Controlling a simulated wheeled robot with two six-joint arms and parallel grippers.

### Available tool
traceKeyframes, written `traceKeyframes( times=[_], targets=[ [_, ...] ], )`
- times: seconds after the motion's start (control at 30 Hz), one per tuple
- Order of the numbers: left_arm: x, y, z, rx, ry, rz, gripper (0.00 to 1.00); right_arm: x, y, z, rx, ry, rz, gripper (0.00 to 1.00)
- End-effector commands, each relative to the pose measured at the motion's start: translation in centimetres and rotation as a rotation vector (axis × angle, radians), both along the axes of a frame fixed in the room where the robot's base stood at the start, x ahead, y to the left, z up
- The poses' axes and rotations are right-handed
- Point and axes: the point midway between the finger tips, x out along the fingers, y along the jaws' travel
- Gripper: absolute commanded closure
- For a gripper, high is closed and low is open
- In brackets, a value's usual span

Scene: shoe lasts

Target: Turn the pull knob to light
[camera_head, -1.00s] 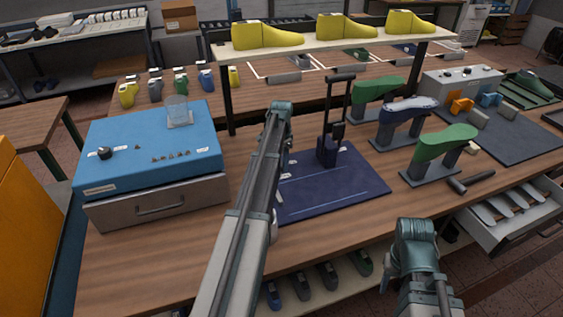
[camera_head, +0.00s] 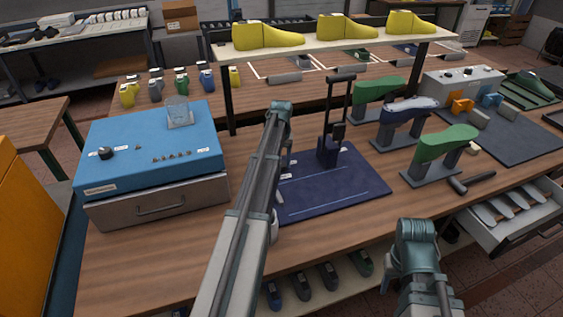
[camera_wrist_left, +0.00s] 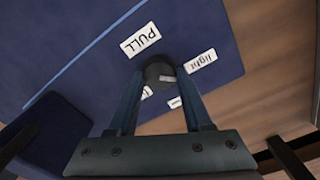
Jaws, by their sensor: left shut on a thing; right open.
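The dark round pull knob (camera_wrist_left: 160,76) stands out from a dark blue panel in the left wrist view, with a pale mark on its face. A white label reading PULL (camera_wrist_left: 141,40) is on one side of it and a label reading light (camera_wrist_left: 200,62) on another. Further labels are partly hidden by the fingers. My left gripper (camera_wrist_left: 160,84) is shut on the knob, one finger on each side. In the head view my left arm hides the knob and the gripper. The blue mat-like base (camera_head: 340,194) shows beside the arm. My right gripper is not visible; only its arm shows.
A dark upright fixture (camera_head: 328,150) stands on the blue base. Green and blue shoe lasts on stands (camera_head: 440,152) are to the right. A blue box (camera_head: 150,145) with a knob stands left. Yellow lasts line the shelf (camera_head: 330,38) above. Bare wooden bench lies in front.

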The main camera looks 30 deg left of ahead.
Motion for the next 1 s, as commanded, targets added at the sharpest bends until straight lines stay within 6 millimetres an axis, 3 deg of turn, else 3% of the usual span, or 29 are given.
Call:
traceKeyframes(
  times=[0.4, 0.93, 0.97, 1.0],
  targets=[
    [-0.02, 0.09, 0.0, 0.0, 0.0, 0.164, 1.0, 0.0, 0.0, 0.0, 0.0, 0.0, 0.0, 0.5],
    [-0.03, 0.08, 0.0, 0.0, 0.0, 0.186, 1.0, 0.0, 0.0, 0.0, 0.0, 0.0, 0.0, 0.5],
    [-0.03, 0.08, 0.0, 0.0, 0.0, 0.186, 0.48, 0.0, 0.0, 0.0, 0.0, 0.0, 0.0, 0.5],
    [-0.03, 0.08, 0.0, 0.0, 0.0, 0.186, 0.41, 0.0, 0.0, 0.0, 0.0, 0.0, 0.0, 0.5]
  ],
)
